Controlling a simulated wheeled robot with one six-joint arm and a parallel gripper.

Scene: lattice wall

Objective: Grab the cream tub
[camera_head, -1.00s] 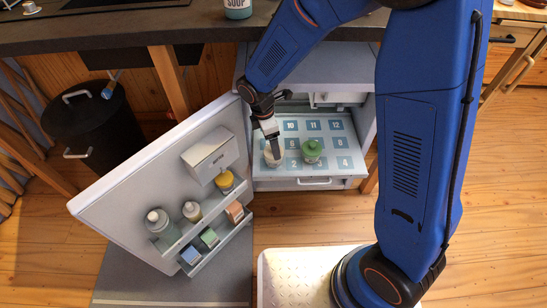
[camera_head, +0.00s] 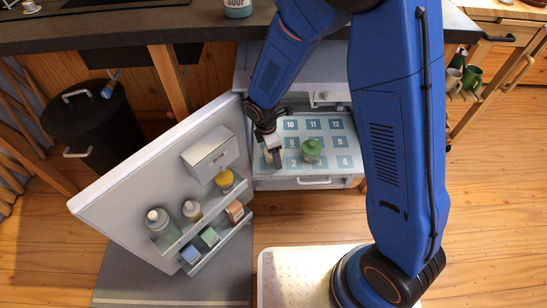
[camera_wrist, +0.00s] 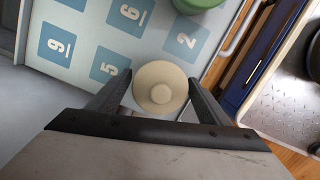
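The cream tub (camera_wrist: 160,88) is round with a small raised knob on its lid. In the wrist view it lies between the two fingertips of my gripper (camera_wrist: 160,82), with a finger on each side. The fingers are apart, and I see no clear grip on the tub. In the head view my gripper (camera_head: 277,160) points down over the front left of the numbered fridge shelf (camera_head: 326,168). There the gripper hides most of the cream tub (camera_head: 267,156). The tile under the tub is hidden.
A green-lidded tub (camera_head: 312,150) stands just right of my gripper on the shelf. The open fridge door (camera_head: 120,195) is at the left, with bottles and small boxes in its racks. The back row of shelf tiles looks clear.

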